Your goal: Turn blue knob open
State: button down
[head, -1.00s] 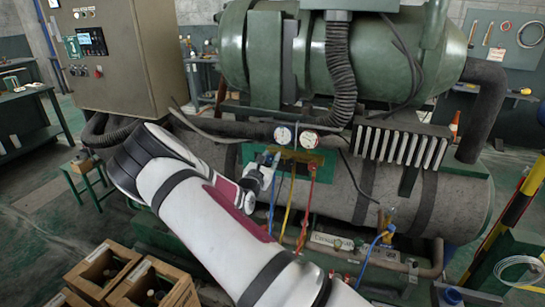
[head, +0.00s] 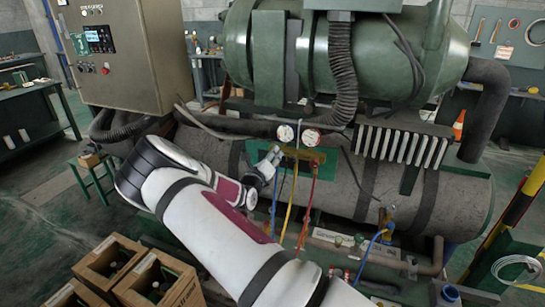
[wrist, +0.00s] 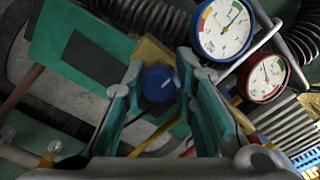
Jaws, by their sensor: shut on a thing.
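The blue knob (wrist: 158,83) shows between my fingers in the wrist view, in front of a yellow manifold block (wrist: 152,50). My gripper (wrist: 161,70) is shut on the knob, with one finger on each side. In the head view my gripper (head: 274,157) is at the left end of the manifold, just below the blue-rimmed gauge (head: 284,133). The knob cannot be made out there, as the gripper covers that spot. The knob's turn angle is hard to read.
A red-rimmed gauge (head: 311,137) sits right of the blue one. Blue, yellow (head: 288,210) and red (head: 307,205) hoses hang below the manifold. A ribbed black hose (head: 342,75) passes above. Wooden crates (head: 158,280) stand at the lower left.

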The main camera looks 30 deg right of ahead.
jog(key=shift+n, duration=1)
jog(key=shift+f, duration=0.1)
jog(key=c, duration=1.3)
grip_release()
jog(key=v, duration=1.2)
